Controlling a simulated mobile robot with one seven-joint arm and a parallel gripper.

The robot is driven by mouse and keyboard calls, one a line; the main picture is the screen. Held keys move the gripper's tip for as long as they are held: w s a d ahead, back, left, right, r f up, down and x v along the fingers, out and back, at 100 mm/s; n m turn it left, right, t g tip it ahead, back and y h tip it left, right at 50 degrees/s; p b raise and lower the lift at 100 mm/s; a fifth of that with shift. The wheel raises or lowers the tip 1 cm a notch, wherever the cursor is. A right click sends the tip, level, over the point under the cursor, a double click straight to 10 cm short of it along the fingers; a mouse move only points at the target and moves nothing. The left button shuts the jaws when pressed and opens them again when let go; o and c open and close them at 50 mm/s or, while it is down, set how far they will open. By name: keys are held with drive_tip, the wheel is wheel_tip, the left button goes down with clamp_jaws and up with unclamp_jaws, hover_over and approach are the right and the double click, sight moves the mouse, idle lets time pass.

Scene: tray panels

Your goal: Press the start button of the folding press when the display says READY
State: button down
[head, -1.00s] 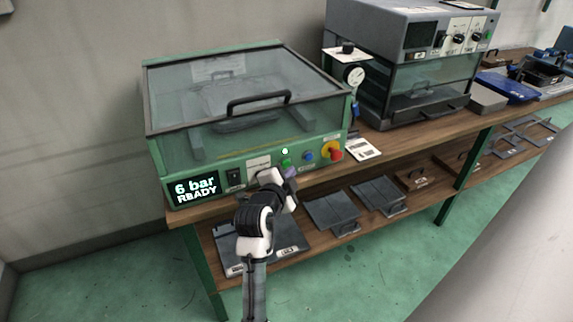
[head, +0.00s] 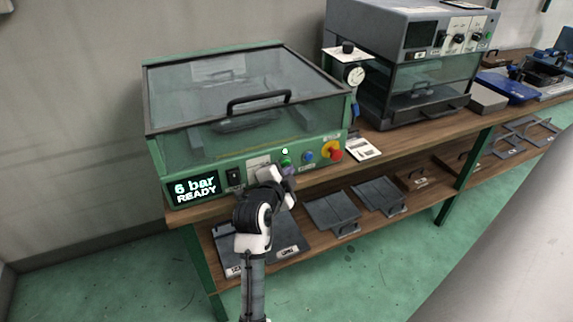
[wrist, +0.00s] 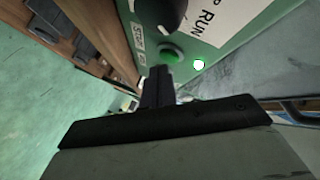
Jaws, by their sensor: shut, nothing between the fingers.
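The folding press (head: 160,150) is a green box on the bench with a clear lid, which is down. My gripper (head: 289,172) is shut and empty, close in front of the panel. In the wrist view my fingertips (wrist: 158,72) are right by the button's edge. I cannot tell whether they touch it.
A blue button (head: 308,156) and a red emergency stop on yellow (head: 332,151) are to the right of the start button. A black switch (head: 234,177) is to the left. A grey machine (head: 385,35) stands further right. Metal plates (head: 332,212) lie on the lower shelf.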

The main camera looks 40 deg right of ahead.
drive_tip(key=shift+w+d, duration=0.1)
drive_tip(key=shift+w, duration=0.4)
idle(0.7)
drive_tip(key=shift+s, duration=0.1)
drive_tip(key=shift+s+a, duration=0.25)
drive_tip(key=shift+s, duration=0.55)
drive_tip(key=shift+s, duration=0.1)
drive_tip(key=shift+s+a, duration=0.2)
drive_tip(key=shift+s, duration=0.6)
drive_tip(key=shift+s+a, duration=0.15)
drive_tip(key=shift+s, duration=0.6)
drive_tip(key=shift+s+a, duration=0.2)
drive_tip(key=shift+s, duration=0.6)
